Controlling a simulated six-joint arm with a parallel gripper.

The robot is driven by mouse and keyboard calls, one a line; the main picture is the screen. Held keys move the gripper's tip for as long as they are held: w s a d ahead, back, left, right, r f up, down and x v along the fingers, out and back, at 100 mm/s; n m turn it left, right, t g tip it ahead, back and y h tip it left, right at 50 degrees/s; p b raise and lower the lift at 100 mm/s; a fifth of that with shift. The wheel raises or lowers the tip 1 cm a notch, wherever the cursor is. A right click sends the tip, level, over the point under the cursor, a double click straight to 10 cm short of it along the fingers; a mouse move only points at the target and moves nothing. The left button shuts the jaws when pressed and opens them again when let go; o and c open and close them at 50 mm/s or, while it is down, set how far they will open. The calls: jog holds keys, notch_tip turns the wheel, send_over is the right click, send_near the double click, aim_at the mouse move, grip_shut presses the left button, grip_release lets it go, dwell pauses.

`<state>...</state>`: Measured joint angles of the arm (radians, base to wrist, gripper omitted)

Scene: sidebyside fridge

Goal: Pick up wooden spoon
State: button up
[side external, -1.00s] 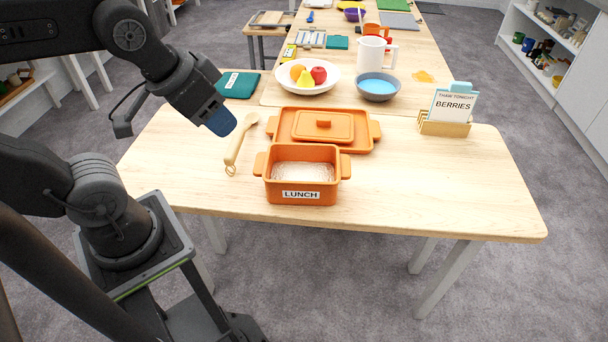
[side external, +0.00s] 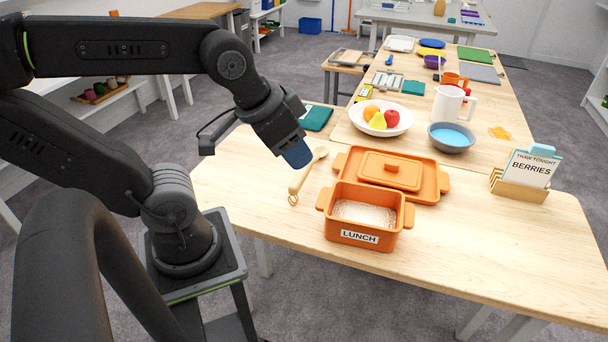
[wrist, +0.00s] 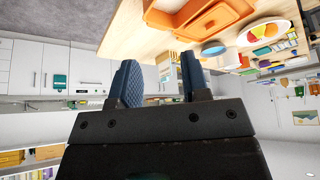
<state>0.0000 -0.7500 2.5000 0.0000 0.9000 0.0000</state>
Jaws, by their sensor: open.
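The wooden spoon (side external: 303,180) lies on the light wood table, left of the orange dishes, with its bowl end toward the back and its handle toward the front edge. My gripper (side external: 298,154) is above the table near the spoon's bowl end, apart from it as far as I can tell. In the wrist view the two blue fingers of my gripper (wrist: 157,85) are spread with nothing between them. The spoon does not show in the wrist view.
A fruit bowl (side external: 404,127), a blue-grey bowl (side external: 452,147) and a BERRIES card holder (side external: 520,190) are farther back. The table's front right is clear.

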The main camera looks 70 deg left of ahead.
jog(key=o, duration=0.3)
jog(key=m+g+y, duration=0.3)
jog(key=m, duration=2.4)
send_near(302, 171)
jog(key=x, duration=0.6)
jog(key=shift+s+f, duration=0.15)
jog(key=shift+s, duration=0.1)
jog(key=shift+t, duration=0.3)
jog(key=shift+x, duration=2.6)
